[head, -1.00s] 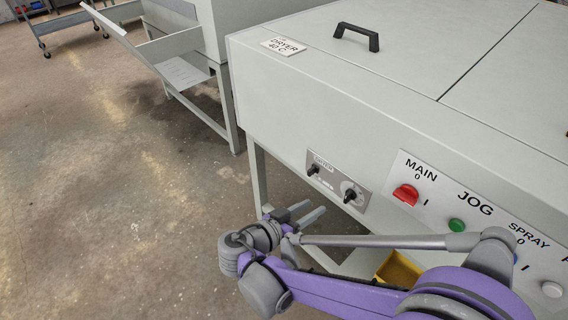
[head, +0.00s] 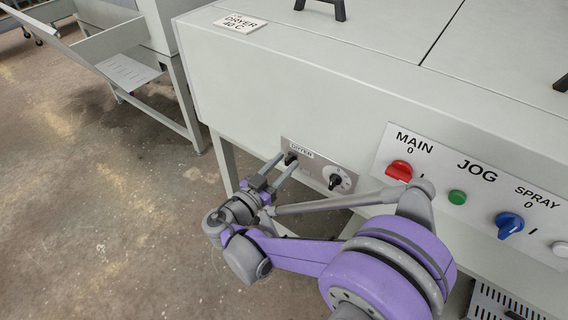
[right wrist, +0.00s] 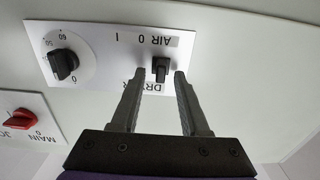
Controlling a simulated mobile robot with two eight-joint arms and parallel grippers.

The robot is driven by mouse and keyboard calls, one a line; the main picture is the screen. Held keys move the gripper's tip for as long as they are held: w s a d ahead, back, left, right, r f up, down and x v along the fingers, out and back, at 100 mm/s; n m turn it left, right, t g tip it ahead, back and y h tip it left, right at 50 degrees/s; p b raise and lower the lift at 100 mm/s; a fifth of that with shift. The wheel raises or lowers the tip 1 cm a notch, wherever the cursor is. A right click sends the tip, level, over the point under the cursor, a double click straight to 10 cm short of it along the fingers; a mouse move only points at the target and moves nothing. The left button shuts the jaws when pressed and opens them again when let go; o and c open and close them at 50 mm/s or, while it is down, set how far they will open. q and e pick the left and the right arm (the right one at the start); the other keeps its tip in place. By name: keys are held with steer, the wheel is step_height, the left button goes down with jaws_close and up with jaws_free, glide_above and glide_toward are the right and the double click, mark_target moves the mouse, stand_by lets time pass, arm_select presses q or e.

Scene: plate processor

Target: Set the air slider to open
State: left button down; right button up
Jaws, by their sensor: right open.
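The air slider is a small black handle (right wrist: 161,66) on the white dryer panel, seen upside down in the right wrist view. It sits by the 0 of the "AIR 0 I" label (right wrist: 148,39), away from the I. In the head view the slider (head: 290,158) is at the panel's left end, partly hidden by my fingers. My right gripper (head: 287,161) is open at the slider. In the right wrist view its two fingertips (right wrist: 160,73) stand either side of the handle, with gaps visible. My left gripper is not in view.
A black dial (right wrist: 64,64) is beside the slider on the same panel. On the larger panel are a red main switch (head: 399,170), a green jog button (head: 457,197) and a blue spray switch (head: 509,224). Open floor (head: 110,210) lies to the left.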

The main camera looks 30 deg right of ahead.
steer(key=shift+w+d, duration=0.15)
steer(key=shift+d, duration=0.2)
jaws_close()
stand_by(1.2)
